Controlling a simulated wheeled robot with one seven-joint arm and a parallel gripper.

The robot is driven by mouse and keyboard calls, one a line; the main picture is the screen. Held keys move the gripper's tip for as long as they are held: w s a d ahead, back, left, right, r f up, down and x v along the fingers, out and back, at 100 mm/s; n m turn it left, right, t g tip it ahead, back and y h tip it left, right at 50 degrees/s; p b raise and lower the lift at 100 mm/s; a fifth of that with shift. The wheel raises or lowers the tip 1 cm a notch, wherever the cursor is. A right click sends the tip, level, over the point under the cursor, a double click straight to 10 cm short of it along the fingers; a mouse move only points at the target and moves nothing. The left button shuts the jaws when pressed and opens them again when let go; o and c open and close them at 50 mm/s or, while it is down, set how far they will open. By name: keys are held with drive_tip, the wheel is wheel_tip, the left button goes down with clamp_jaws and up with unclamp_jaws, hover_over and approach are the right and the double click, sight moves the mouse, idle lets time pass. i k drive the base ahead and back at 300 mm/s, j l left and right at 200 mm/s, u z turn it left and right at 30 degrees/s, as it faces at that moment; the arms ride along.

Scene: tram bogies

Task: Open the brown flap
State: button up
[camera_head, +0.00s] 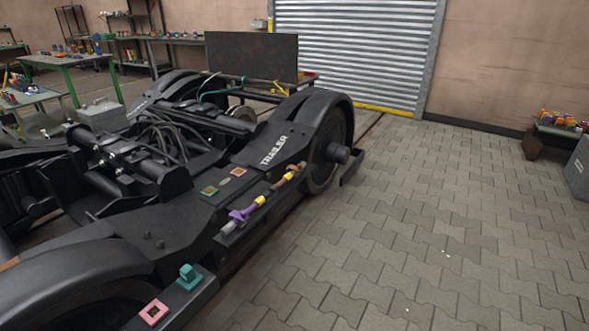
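On the same rod are yellow bands (260,201) and a purple piece (242,214). A dark plate with rusty brown patches (250,57) stands upright behind the bogie. My gripper is not in view.
A teal block (189,276) and a pink square (154,311) sit on the bogie's near edge. A wheel (331,152) with a jutting hub stands at its far right. The paved floor right of the bogie is clear. A green table (62,60) stands back left.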

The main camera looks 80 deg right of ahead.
sight(299, 168)
drive_tip(key=k+l+z, duration=0.3)
drive_tip(key=l, duration=1.95)
drive_tip(key=l+z, duration=0.3)
drive_tip(key=l, duration=1.95)
